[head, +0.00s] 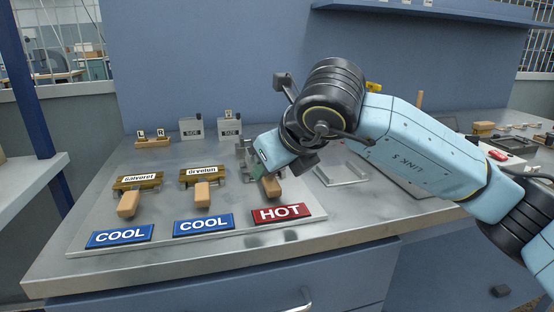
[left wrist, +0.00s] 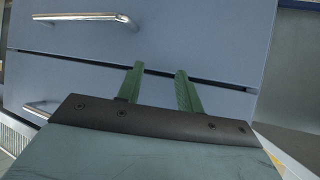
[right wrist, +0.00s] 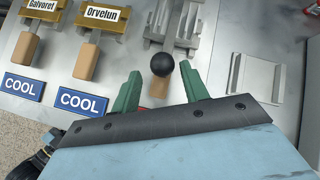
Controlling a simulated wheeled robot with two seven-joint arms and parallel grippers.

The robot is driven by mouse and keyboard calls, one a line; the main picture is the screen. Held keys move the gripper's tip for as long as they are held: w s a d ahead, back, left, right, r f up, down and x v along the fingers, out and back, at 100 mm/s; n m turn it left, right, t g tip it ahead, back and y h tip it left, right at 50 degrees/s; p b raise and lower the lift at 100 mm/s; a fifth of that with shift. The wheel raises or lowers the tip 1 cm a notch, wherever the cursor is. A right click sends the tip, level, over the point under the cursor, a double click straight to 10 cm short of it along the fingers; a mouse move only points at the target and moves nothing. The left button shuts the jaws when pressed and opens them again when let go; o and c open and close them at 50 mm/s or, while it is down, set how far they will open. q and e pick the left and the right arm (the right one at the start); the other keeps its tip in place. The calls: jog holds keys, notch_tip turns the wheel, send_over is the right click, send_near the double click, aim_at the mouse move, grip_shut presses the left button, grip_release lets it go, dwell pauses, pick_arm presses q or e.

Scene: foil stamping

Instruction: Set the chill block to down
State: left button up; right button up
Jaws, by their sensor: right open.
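My right gripper (head: 262,172) hangs over the third station, the one with the red HOT sign (head: 282,213). In the right wrist view its green fingers (right wrist: 158,92) are apart, with a round black knob (right wrist: 162,64) showing between them; I cannot tell if they touch it. A wooden handle (right wrist: 160,88) shows below the knob. The grey metal fixture (right wrist: 178,25) lies just beyond; I cannot tell which part is the chill block, and my arm hides much of this station in the head view. My left gripper (left wrist: 157,88) is open and empty before blue drawers (left wrist: 80,70).
Two stations with wooden handles (head: 128,204) (head: 202,194) and blue COOL signs (head: 120,236) (head: 203,225) stand left. Grey blocks with black knobs (head: 190,128) (head: 229,127) stand behind. An empty metal holder (head: 343,174) lies right of my right gripper.

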jog(key=shift+s+d+r, duration=0.1)
jog(key=shift+r, duration=0.15)
pick_arm(q)
jog(key=s+a+f+g+y+p, duration=0.1)
jog(key=s+a+f+g, duration=0.1)
jog(key=s+f+g, duration=0.1)
jog(key=s+a+f+g+y+p, duration=0.1)
jog(key=s+a+f+g+p, duration=0.1)
jog(key=s, duration=0.5)
jog(key=shift+s+a+f+n+g, duration=0.25)
jog(key=shift+f+g, duration=0.4)
jog(key=shift+g, duration=0.75)
pick_arm(e)
jog(key=v, duration=1.3)
jog(key=shift+f, duration=0.1)
